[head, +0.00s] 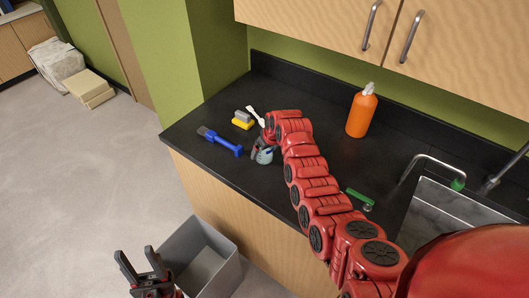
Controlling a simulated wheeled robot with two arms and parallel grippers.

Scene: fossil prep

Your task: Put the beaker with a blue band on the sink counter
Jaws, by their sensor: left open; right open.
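A small grey-blue vessel (264,155), which looks like the beaker, is on the black sink counter (228,170) near its front edge. Its band is too small to make out clearly. My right arm reaches across the counter from the lower right, and my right gripper (260,146) is at its end, right by the vessel. The wrist hides most of that gripper, and I cannot tell whether its fingers are around the vessel or beside it. My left gripper (137,268) is open and empty, low over the floor side, left of a grey bin.
A blue-handled brush (221,142), a yellow-and-grey block (242,120) and a white tool (255,116) lie on the counter's left part. An orange bottle (361,111) stands at the back. A green brush (360,197) lies by the sink (440,225). The grey bin (225,272) stands on the floor.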

